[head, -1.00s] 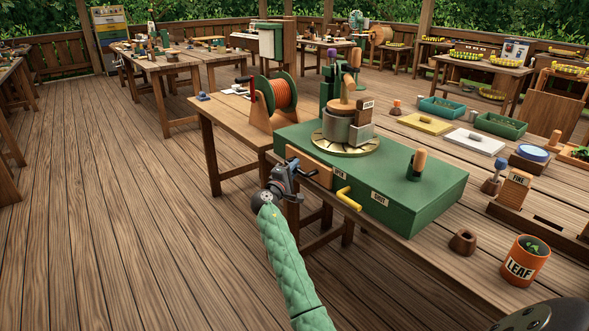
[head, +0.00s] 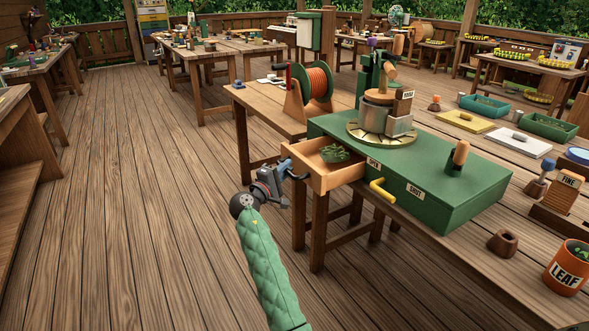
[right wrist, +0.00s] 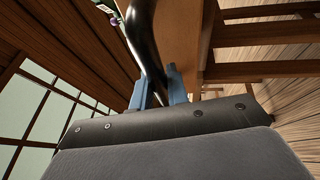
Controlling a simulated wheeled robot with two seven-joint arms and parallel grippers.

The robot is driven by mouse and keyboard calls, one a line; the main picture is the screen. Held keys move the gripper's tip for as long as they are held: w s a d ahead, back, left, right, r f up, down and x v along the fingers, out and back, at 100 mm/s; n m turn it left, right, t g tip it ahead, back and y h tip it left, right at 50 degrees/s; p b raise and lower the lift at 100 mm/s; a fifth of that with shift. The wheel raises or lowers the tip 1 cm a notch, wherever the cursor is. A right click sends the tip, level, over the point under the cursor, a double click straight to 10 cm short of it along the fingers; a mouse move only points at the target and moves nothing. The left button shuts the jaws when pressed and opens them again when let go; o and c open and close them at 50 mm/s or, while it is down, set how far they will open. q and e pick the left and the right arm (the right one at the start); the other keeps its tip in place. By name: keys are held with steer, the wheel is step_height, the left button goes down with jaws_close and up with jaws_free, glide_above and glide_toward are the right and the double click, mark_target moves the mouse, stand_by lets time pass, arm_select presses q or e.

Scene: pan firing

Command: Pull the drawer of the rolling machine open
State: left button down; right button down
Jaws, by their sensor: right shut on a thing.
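The green rolling machine (head: 440,190) stands on the long wooden table. Its wooden drawer (head: 322,178) sticks out of the left side, with a small heap of green leaf (head: 335,153) inside. My right gripper (head: 283,178), on the green-sleeved arm, is at the drawer's front, shut on its dark handle. In the right wrist view the blue fingers (right wrist: 158,90) stand on either side of the dark curved handle (right wrist: 147,40), close to the wooden drawer front. My left gripper is not in view.
A yellow handle (head: 382,191) sits on the machine's front between the OPEN and SHUT labels. An orange LEAF pot (head: 567,270) and a small brown cup (head: 502,242) stand at the right. A reel of orange cord (head: 318,84) stands behind. The floor (head: 150,220) to the left is clear.

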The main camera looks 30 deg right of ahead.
steer(key=shift+a, duration=0.1)
steer(key=c, duration=1.4)
jaws_free()
steer(key=shift+o, duration=0.2)
steer(key=shift+a, duration=0.1)
steer(key=v, duration=0.7)
steer(key=shift+s+a+b, duration=0.2)
steer(key=shift+b, duration=0.2)
steer(key=shift+f, duration=0.15)
